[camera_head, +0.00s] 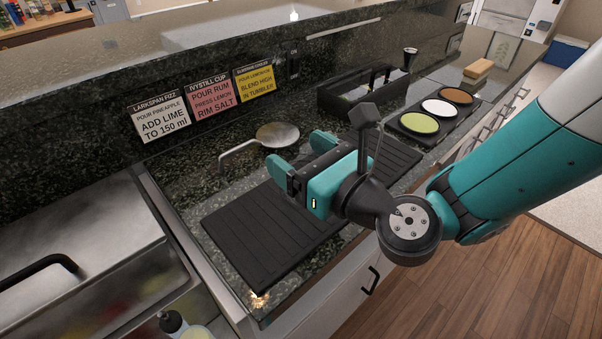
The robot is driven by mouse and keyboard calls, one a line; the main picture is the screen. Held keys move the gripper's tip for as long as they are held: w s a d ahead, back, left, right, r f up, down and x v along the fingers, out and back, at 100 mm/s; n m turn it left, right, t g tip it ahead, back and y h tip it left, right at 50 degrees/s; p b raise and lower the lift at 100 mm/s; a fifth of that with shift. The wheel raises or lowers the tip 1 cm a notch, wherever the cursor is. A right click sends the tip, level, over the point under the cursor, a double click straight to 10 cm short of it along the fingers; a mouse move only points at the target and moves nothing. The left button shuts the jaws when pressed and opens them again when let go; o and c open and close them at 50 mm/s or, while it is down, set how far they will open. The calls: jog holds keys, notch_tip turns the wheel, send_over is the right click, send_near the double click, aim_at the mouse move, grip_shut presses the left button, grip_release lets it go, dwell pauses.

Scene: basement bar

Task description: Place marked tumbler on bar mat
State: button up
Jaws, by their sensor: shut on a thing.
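The black ribbed bar mat (258,238) lies on the dark speckled counter and runs from front left to back right beneath my arm. My gripper (294,150) is above the mat, with its fingers toward the wall behind the counter. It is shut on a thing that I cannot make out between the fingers. I see no mark or outline that shows the marked tumbler clearly. My gripper and wrist cover part of the mat.
A round metal piece with a bent bar (278,135) is just behind my gripper. Several cards (213,93) are on the back wall. A black tray with three coloured discs (440,108) is at right, beside a black caddy (375,87).

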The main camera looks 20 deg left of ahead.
jog(key=shift+f, duration=0.65)
jog(key=shift+r, duration=0.1)
jog(key=o, duration=0.9)
jog(key=shift+f, duration=0.25)
jog(key=o, duration=0.4)
jog(key=shift+r, duration=0.1)
